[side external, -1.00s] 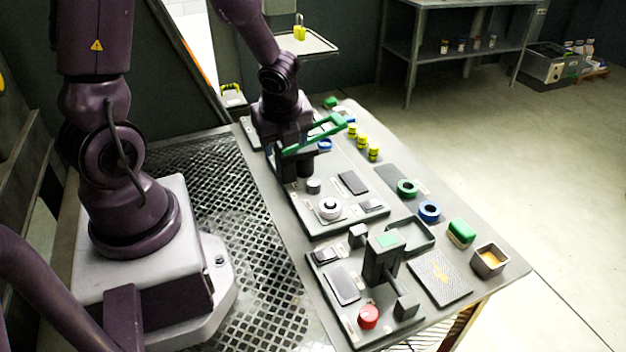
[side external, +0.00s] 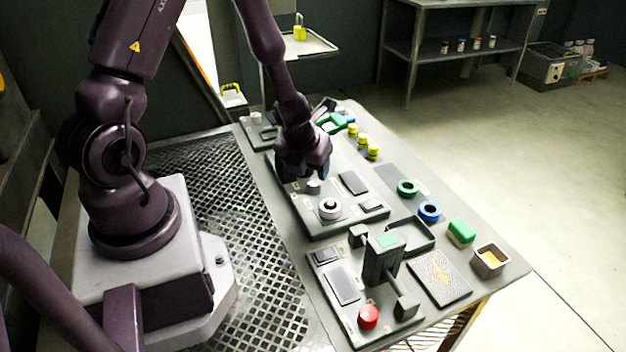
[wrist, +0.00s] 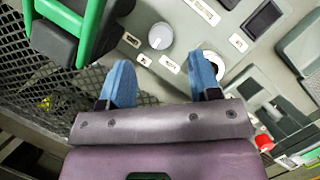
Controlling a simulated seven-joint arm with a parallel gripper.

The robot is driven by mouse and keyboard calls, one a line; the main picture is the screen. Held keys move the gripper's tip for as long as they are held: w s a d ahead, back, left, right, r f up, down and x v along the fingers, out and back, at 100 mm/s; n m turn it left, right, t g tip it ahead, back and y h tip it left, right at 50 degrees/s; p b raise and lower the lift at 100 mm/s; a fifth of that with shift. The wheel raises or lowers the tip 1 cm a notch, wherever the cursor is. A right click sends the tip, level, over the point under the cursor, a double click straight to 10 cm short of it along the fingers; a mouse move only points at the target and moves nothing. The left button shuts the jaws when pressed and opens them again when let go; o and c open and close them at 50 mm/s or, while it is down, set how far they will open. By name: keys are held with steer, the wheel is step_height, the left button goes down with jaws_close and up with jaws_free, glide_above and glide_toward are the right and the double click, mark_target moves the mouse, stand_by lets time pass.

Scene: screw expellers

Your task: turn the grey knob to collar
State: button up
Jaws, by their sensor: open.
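The grey knob (wrist: 160,36) is a light round knob with a pointer mark on a grey panel, in the wrist view just beyond my fingertips. Small label plates sit around it; their lettering is too small to read. In the side view the knob (side external: 314,187) stands just below my gripper (side external: 303,172). My gripper (wrist: 162,80) is open and empty, its two blue fingers apart, and the knob lies ahead of the gap between them, apart from both. The fingertips are largely hidden in the side view.
A white dial (side external: 330,208) with a dark centre sits close to the knob; my right finger partly covers it in the wrist view. A green handle (wrist: 92,30) rises at the left there. A black lever block (side external: 382,258) and red button (side external: 368,317) are nearer the camera.

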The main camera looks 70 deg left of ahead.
mark_target(314, 182)
steer(key=shift+x, duration=3.05)
steer(key=shift+c, duration=0.4)
steer(key=c, duration=0.8)
steer(key=shift+c, duration=0.2)
steer(key=shift+d+n, duration=0.1)
steer(key=shift+n, duration=0.2)
steer(key=n+g, duration=0.1)
steer(key=n, duration=0.1)
steer(key=n+g+y, duration=0.1)
steer(key=n, duration=0.2)
steer(key=shift+w+r+n, duration=0.1)
steer(key=shift+n, duration=0.2)
steer(key=n+g, duration=0.2)
steer(key=n, duration=0.3)
steer(key=shift+n, duration=0.3)
steer(key=o, duration=0.9)
